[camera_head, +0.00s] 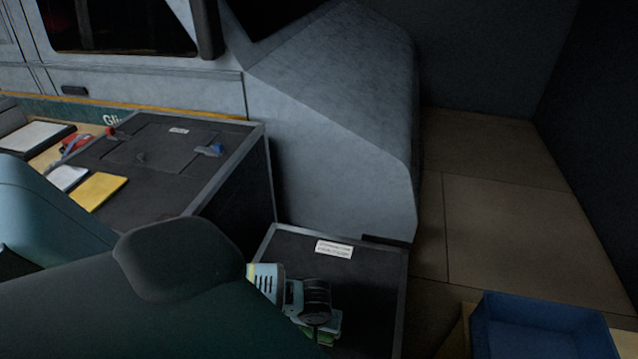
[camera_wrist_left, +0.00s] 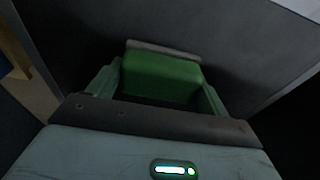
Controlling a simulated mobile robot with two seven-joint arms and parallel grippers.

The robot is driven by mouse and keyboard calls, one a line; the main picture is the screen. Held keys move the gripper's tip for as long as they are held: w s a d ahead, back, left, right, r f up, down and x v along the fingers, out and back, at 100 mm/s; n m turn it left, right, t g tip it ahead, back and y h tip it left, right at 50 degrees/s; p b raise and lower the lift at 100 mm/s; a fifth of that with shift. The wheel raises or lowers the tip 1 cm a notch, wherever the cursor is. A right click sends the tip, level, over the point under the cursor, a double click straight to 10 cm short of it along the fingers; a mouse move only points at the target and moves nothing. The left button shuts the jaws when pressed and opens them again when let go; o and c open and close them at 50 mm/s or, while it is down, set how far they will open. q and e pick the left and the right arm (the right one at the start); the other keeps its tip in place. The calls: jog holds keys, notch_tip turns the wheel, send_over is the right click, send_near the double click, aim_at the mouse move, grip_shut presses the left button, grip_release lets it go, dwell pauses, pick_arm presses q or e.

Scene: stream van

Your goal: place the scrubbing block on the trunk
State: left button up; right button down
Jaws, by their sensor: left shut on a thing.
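The scrubbing block is green with a pale grey layer along its far side; it fills the gap between my fingers in the left wrist view (camera_wrist_left: 162,76). My left gripper (camera_wrist_left: 158,92) is shut on it. In the head view my left gripper (camera_head: 318,322) is over the near part of a low black box with a white label, which looks like the trunk (camera_head: 300,250). Only a little green of the block shows there. I cannot tell whether the block touches the box top. My right gripper is not in view.
A grey sloped housing (camera_head: 330,130) rises behind the low box. A blue bin (camera_head: 540,325) is at the lower right. The brown floor (camera_head: 510,225) at right is clear.

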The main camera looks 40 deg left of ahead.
pick_arm(q)
jog(key=f, duration=0.3)
jog(key=shift+s+d, duration=0.15)
jog(key=shift+d, duration=0.05)
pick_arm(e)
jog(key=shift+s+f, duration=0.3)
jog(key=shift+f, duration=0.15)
pick_arm(q)
jog(key=o, duration=0.9)
jog(key=shift+r, duration=0.1)
jog(key=r, duration=0.3)
jog(key=r+p, duration=0.1)
jog(key=r, duration=0.3)
jog(key=s+r+p, duration=0.1)
jog(key=r, duration=0.2)
jog(key=shift+s+d+r, duration=0.1)
jog(key=shift+d+r, duration=0.05)
jog(key=shift+d, duration=0.25)
jog(key=shift+s+r, duration=0.2)
jog(key=shift+r, duration=0.55)
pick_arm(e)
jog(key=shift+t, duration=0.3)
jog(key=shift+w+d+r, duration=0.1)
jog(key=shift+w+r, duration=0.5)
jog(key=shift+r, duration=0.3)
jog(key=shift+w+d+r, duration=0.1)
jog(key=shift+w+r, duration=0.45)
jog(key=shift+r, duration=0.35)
pick_arm(q)
jog(key=shift+d, duration=0.1)
